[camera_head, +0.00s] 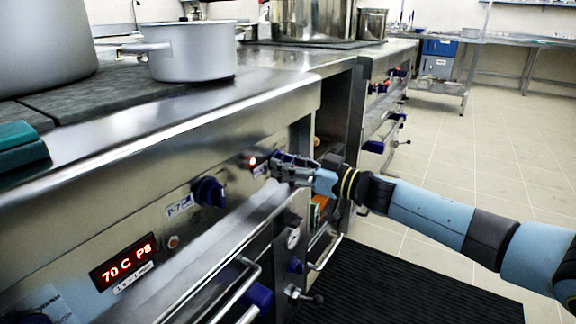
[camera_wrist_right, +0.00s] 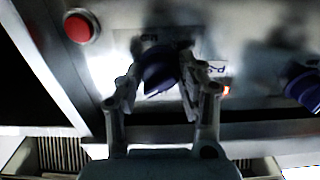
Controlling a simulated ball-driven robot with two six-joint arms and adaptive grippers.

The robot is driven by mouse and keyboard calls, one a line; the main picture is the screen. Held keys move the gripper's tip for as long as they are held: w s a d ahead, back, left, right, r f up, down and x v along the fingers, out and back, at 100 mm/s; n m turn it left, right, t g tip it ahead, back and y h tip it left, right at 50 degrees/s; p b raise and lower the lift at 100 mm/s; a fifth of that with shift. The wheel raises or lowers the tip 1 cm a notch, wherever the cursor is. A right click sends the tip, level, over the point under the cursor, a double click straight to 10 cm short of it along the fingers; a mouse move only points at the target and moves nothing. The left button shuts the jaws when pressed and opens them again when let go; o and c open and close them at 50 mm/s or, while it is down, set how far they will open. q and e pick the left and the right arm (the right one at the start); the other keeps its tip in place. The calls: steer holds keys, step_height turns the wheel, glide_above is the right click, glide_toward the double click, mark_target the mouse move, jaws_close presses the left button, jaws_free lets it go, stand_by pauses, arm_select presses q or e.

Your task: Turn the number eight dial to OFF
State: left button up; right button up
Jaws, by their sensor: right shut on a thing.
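A dark blue dial (camera_wrist_right: 160,70) on the steel front panel sits between the two fingers of my right gripper (camera_wrist_right: 160,58) in the wrist view. My right gripper (camera_head: 279,164) is shut on it, and in the head view the fingers hide most of the dial. A small label lies beside it, too blurred to read its number. Another blue dial (camera_head: 209,191) with a label like "P-7" is to the left on the panel; a blue dial also shows at the right of the wrist view (camera_wrist_right: 304,90). My left gripper is not in view.
A lit red light (camera_head: 252,161) is beside the gripped dial. A display (camera_head: 124,262) reads "70 C P8". A grey pot (camera_head: 195,52) stands on the counter above. Oven handles (camera_head: 240,290) stick out below the panel. A black floor mat (camera_head: 410,285) and open floor lie to the right.

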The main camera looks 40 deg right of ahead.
steer(key=shift+c, duration=0.8)
steer(key=shift+n, duration=0.4)
steer(key=n, duration=0.2)
steer(key=shift+n+p, duration=0.4)
steer(key=n, duration=0.2)
steer(key=shift+n, duration=0.3)
steer(key=n, duration=0.3)
steer(key=shift+d, duration=0.1)
steer(key=shift+n, duration=0.7)
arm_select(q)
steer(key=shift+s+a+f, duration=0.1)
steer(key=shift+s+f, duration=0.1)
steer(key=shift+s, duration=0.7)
arm_select(e)
steer(key=shift+n, duration=0.3)
